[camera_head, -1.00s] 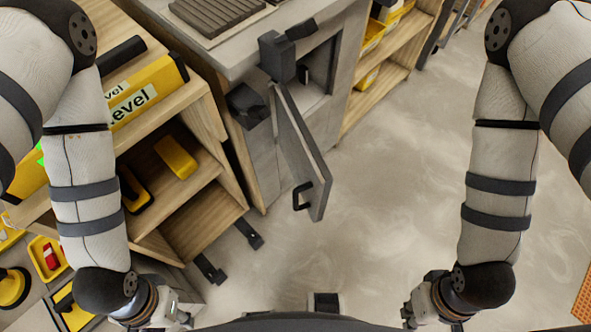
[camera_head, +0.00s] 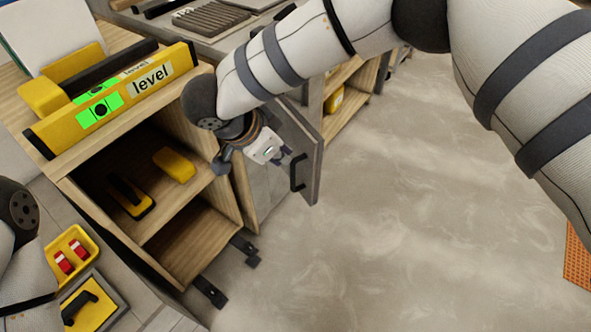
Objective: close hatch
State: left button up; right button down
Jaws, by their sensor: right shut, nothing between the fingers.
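The hatch door (camera_head: 311,146) is a grey panel on the side of the grey cabinet (camera_head: 265,188). It stands swung open, with a black bar handle (camera_head: 297,172) near its free edge. My right arm reaches across from the upper right. My right gripper (camera_head: 284,154) is shut and empty, close to the door panel and just left of the handle. I cannot tell whether it touches the door. The arm hides the hatch opening and the hinge side. My left gripper is out of view; only part of my left arm shows at the lower left edge.
A wooden shelf unit (camera_head: 205,172) stands left of the cabinet, with a yellow level (camera_head: 125,98) on top and yellow tools inside. Yellow trays (camera_head: 72,252) lie at the lower left. The floor (camera_head: 400,220) right of the door is clear. An orange perforated piece (camera_head: 578,262) lies far right.

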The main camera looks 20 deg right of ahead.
notch_tip(320, 180, up, 4)
jog(key=a+m+g+y, duration=0.1)
jog(key=a+g, duration=0.1)
jog(key=a, duration=0.1)
jog(key=w+d+f, duration=0.1)
jog(key=d+f, duration=0.6)
jog(key=f, duration=0.2)
jog(key=shift+d+f, duration=0.15)
jog(key=shift+d, duration=0.1)
